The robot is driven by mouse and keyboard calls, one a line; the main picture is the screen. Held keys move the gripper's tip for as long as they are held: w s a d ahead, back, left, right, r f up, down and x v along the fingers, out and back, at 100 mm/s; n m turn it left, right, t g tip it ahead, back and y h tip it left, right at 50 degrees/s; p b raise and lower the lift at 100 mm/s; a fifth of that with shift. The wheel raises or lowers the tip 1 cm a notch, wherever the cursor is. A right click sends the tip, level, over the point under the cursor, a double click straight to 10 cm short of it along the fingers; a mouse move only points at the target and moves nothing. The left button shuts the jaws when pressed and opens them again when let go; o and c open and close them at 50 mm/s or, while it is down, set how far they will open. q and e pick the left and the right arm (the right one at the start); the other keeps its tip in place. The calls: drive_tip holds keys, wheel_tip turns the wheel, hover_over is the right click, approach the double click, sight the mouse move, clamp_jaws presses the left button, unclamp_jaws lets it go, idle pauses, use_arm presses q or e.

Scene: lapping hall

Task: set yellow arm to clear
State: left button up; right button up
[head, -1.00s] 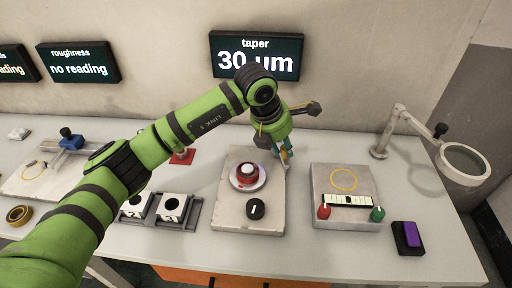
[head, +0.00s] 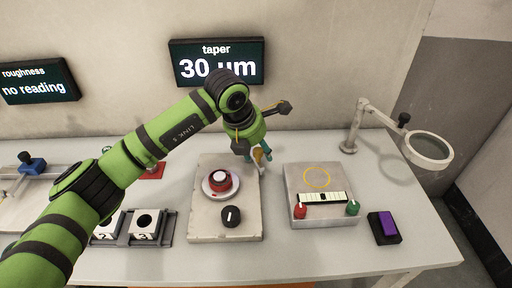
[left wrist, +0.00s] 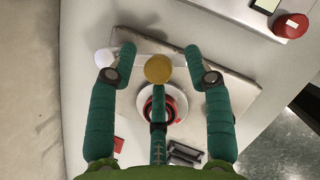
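A grey plate (head: 240,222) on the bench carries a red round part on a white disc (head: 219,182) and a black knob (head: 231,216). A round yellow end (left wrist: 158,69), seemingly of the yellow arm, shows in the left wrist view beyond the red part (left wrist: 175,106). My left gripper (head: 260,157) is at the plate's back right corner in the head view. In the left wrist view its teal fingers (left wrist: 160,60) stand apart on both sides of the yellow end, with gaps visible. In the head view the fingers mostly hide the yellow piece. My right gripper is not in view.
Right of the plate stands a box (head: 335,217) with a red and a green knob. A purple-topped switch (head: 388,226) and a magnifier lamp (head: 430,148) are farther right. White blocks (head: 146,222) sit left. The taper display (head: 217,63) reads 30 µm.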

use_arm(q)
drive_tip(key=shift+a, duration=0.1)
drive_tip(key=shift+a+r, duration=0.1)
drive_tip(key=shift+r, duration=0.1)
drive_tip(key=v, duration=1.1)
drive_tip(key=shift+s+r, duration=0.15)
drive_tip(key=shift+r, duration=0.1)
